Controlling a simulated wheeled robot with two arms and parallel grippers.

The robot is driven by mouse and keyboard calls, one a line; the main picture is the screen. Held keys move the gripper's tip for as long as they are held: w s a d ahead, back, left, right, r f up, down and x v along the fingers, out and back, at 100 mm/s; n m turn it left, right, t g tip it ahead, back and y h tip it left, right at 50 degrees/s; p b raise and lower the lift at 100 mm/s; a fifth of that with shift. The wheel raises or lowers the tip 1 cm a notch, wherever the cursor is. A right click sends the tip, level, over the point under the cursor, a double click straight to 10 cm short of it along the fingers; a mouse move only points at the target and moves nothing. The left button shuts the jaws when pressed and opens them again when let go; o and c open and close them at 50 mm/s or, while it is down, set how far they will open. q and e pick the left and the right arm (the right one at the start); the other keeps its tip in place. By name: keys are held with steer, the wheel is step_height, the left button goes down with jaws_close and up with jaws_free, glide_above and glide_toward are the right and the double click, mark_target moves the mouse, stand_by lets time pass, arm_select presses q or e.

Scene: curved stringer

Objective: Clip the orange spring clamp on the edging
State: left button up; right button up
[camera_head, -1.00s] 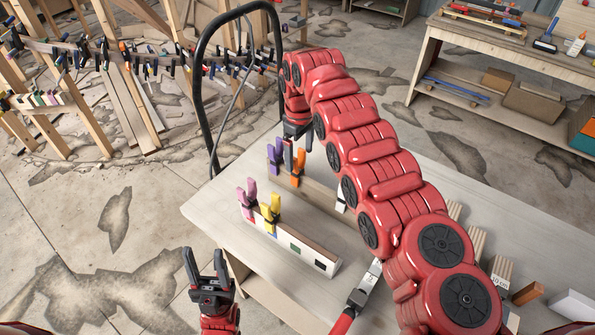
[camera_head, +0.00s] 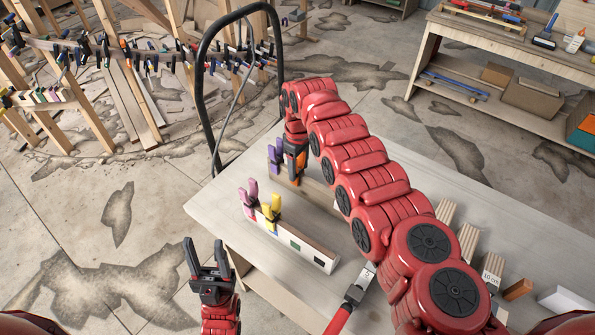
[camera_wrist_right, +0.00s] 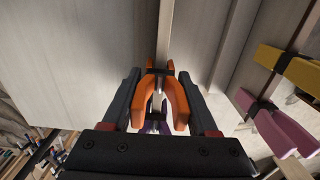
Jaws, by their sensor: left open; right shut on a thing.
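The orange spring clamp (camera_head: 299,174) sits on a wooden strip at the far left of the cart top, beside a purple clamp (camera_head: 276,155). My right gripper (camera_head: 293,150) points down over the orange clamp and is shut on its handles. In the right wrist view the orange clamp (camera_wrist_right: 178,102) lies between the two dark fingers, with its jaws still around the strip (camera_wrist_right: 165,35). My left gripper (camera_head: 207,248) is open and empty, left of the cart. The curved edging (camera_head: 42,45) is at the back left, lined with several clamps.
Pink (camera_head: 249,198) and yellow (camera_head: 271,210) clamps stand on a nearer block (camera_head: 308,250) of the cart top (camera_head: 215,208). A black cart handle (camera_head: 198,105) rises behind. Wooden posts (camera_head: 95,115) stand around the edging. A workbench (camera_head: 485,45) is at the back right.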

steer(key=c, duration=0.5)
jaws_close()
steer(key=shift+r, duration=0.1)
